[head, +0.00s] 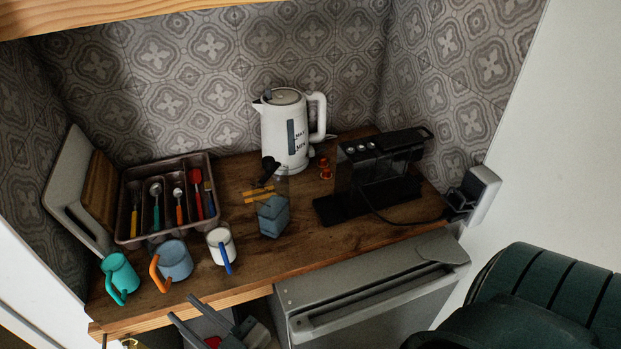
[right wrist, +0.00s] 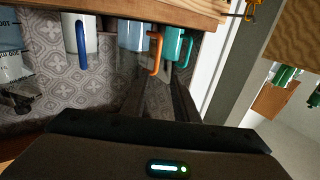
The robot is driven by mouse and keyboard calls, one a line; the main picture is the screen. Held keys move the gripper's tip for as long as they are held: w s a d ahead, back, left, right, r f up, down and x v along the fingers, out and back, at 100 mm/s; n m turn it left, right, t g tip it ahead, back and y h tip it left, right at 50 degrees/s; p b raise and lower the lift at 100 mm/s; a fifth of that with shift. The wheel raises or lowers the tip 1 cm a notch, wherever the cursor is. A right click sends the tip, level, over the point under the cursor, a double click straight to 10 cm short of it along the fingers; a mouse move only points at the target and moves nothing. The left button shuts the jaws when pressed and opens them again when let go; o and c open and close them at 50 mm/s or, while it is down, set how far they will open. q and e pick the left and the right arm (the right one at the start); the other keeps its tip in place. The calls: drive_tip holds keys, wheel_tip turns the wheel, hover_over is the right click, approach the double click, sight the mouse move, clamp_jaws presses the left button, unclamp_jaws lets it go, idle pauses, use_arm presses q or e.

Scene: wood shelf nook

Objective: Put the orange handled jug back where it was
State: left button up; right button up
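The orange handled jug (head: 174,261) is a grey-blue mug standing upright on the wooden counter, between a teal mug (head: 121,271) and a white mug with a blue handle (head: 222,246). Its orange handle faces the front left. In the right wrist view, which looks inverted, the jug (right wrist: 133,35) is beyond the fingers, with its handle near their tips. My right gripper (head: 181,307) is open and empty, below and in front of the counter's front edge, apart from the jug. My left gripper is not in view.
A cutlery tray (head: 128,218) stands behind the mugs. A white kettle (head: 285,135), a black coffee machine (head: 375,175) and a blue container (head: 273,217) are to the right. A grey appliance (head: 370,285) sits below the counter. Bare wood shows around the container.

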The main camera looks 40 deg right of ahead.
drive_tip(key=s+d+f+g+h, duration=0.1)
drive_tip(key=s+d+f+g, duration=0.15)
drive_tip(key=f, duration=1.05)
drive_tip(key=s+d+f+n+g+h, duration=0.1)
drive_tip(key=s+d+f+g, duration=0.15)
drive_tip(key=f, duration=1.15)
drive_tip(key=s+d+f+g, duration=0.2)
drive_tip(key=f+g, duration=0.1)
drive_tip(key=f, duration=1)
drive_tip(key=s+d+f+g+h, duration=0.15)
drive_tip(key=s+d+f, duration=0.25)
drive_tip(key=s+f, duration=0.4)
drive_tip(key=s+d+f+g+h, duration=0.1)
drive_tip(key=s+d+f+g, duration=0.3)
drive_tip(key=s+f, duration=0.45)
drive_tip(key=s+d+f+m+g, duration=0.1)
drive_tip(key=s+d+f, duration=0.2)
drive_tip(key=s, duration=0.4)
drive_tip(key=s+d+f+g, duration=0.2)
drive_tip(key=s+d+f, duration=0.1)
drive_tip(key=s, duration=0.5)
drive_tip(key=shift+s+d+f+m, duration=0.25)
drive_tip(key=shift+d+f+m, duration=0.05)
drive_tip(key=shift+d+m, duration=0.15)
drive_tip(key=shift+h, duration=0.25)
